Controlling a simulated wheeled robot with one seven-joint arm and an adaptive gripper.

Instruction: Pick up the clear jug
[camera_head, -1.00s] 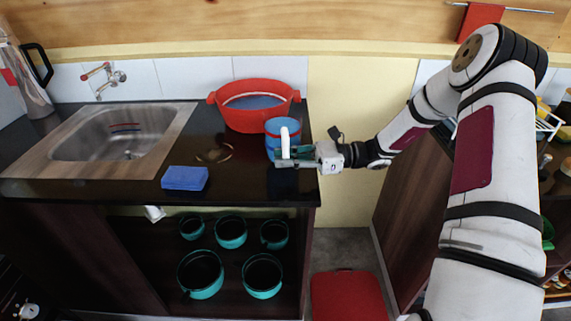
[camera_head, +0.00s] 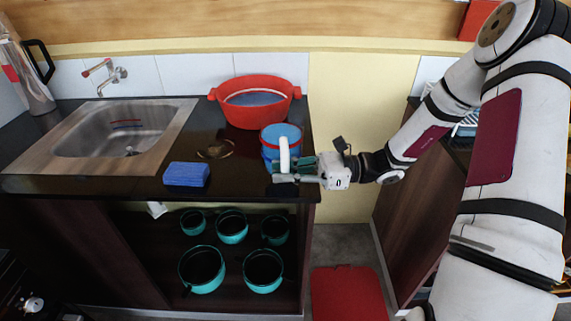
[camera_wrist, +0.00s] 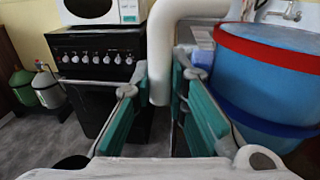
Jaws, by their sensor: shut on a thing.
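The jug (camera_head: 270,148) looks blue rather than clear, with a thick white handle (camera_head: 284,155), at the counter's front right. In the wrist view the jug (camera_wrist: 265,85) fills the right side and shows a red band near its top. Its white handle (camera_wrist: 160,50) comes down between the fingers. My gripper (camera_head: 283,170) reaches in from the right and is shut on the handle; it also shows in the wrist view (camera_wrist: 160,82). I cannot tell whether the jug's base is clear of the counter.
A red pot (camera_head: 255,112) stands close behind the jug. A blue sponge-like block (camera_head: 186,174) lies to the left, before the sink (camera_head: 110,135). Several teal pots (camera_head: 203,270) sit on the shelf below. The dark counter (camera_head: 235,185) is bare around the block.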

